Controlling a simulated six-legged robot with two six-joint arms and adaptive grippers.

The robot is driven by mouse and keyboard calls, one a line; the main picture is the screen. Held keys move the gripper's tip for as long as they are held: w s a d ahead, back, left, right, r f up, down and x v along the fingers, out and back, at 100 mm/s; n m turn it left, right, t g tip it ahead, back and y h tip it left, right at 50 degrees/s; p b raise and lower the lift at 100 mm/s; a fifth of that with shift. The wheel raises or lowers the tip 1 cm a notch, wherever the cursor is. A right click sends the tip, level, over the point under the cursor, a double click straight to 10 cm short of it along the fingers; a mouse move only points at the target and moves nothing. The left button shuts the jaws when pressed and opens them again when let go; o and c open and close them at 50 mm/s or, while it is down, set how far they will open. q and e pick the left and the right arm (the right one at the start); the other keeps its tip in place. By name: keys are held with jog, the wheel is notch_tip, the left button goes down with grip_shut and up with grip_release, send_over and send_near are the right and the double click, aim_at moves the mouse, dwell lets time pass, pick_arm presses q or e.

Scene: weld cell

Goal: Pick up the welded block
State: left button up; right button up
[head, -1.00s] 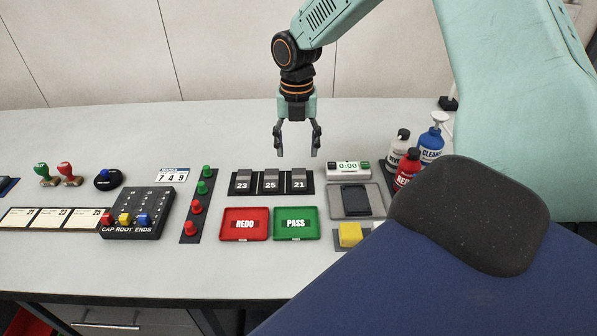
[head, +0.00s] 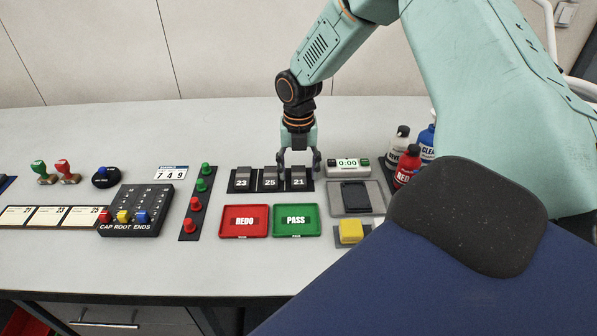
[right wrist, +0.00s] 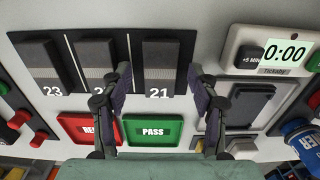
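Three dark grey welded blocks, marked 23 (head: 242,176), 25 (head: 270,176) and 21 (head: 298,174), stand in a row in a black rack (head: 256,187). My right gripper (head: 299,172) is open and empty, over the block marked 21. In the right wrist view the open fingers (right wrist: 162,90) lie either side of block 21 (right wrist: 159,65), which appears beyond the fingertips. Whether the fingers touch it, I cannot tell. Block 23 (right wrist: 40,65) shows at the left there. My left gripper is not in view.
A red REDO tray (head: 244,234) and a green PASS tray (head: 297,233) lie in front of the rack. A timer (head: 348,167), a grey fixture (head: 376,194), a yellow button (head: 350,231) and bottles (head: 407,166) stand at the right.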

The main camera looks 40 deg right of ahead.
aim_at(298, 175)
jog(key=shift+s, duration=0.1)
jog(key=c, duration=0.8)
grip_shut()
jog(key=shift+w+r, duration=0.1)
jog(key=shift+w, duration=0.1)
notch_tip(298, 175, up, 9)
jog(key=p, duration=0.1)
jog(key=shift+r, duration=0.2)
jog(key=shift+s+a, duration=0.1)
